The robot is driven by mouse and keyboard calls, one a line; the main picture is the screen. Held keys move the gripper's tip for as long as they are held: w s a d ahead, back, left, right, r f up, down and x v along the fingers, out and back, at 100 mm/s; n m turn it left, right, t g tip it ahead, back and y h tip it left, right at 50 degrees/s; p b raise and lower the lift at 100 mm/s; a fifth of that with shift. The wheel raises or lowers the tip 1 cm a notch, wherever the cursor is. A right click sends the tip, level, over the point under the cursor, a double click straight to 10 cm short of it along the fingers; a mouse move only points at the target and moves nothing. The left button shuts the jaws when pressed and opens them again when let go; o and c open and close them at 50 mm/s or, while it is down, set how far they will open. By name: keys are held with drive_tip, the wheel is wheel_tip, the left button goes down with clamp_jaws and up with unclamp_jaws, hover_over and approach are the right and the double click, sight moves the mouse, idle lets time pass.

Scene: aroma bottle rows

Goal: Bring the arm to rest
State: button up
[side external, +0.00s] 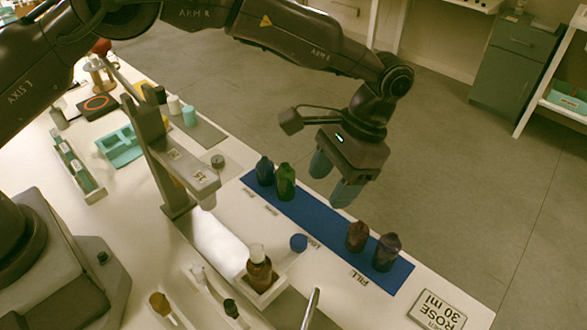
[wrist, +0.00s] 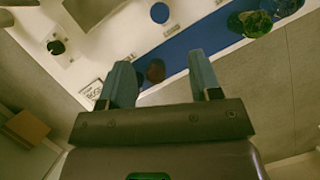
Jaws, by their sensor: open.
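My gripper (side external: 333,186) is open and empty. It hangs in the air over the far edge of the blue mat (side external: 318,222), fingers pointing down, between the two pairs of bottles. In the wrist view its two fingers (wrist: 160,58) are spread apart with nothing held between them. A blue bottle (side external: 265,170) and a green bottle (side external: 286,182) stand at the mat's left end. A reddish-brown bottle (side external: 357,236) and a purple bottle (side external: 386,252) stand towards its right end. In the wrist view the left finger partly blocks the mat's end.
A post with an arm (side external: 190,170) rises left of the mat. A sign reading ROSE 30 ml (side external: 437,310) lies at the right.

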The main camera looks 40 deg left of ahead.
drive_tip(key=s+a+r+n+t, duration=0.2)
drive_tip(key=s+a+r+t, duration=0.2)
drive_tip(key=s+a+r, duration=0.6)
drive_tip(key=s+a+r+n+t+h, duration=0.1)
drive_tip(key=s+a+r+n+t, duration=0.1)
drive_tip(key=s+a+r+t, duration=0.3)
drive_tip(key=s+a+r, duration=0.4)
drive_tip(key=s+a, duration=0.2)
drive_tip(key=a, duration=0.3)
drive_tip(key=shift+s+r+n+t+h, duration=0.15)
drive_tip(key=shift+r+n+t+h, duration=0.15)
drive_tip(key=shift+r, duration=0.1)
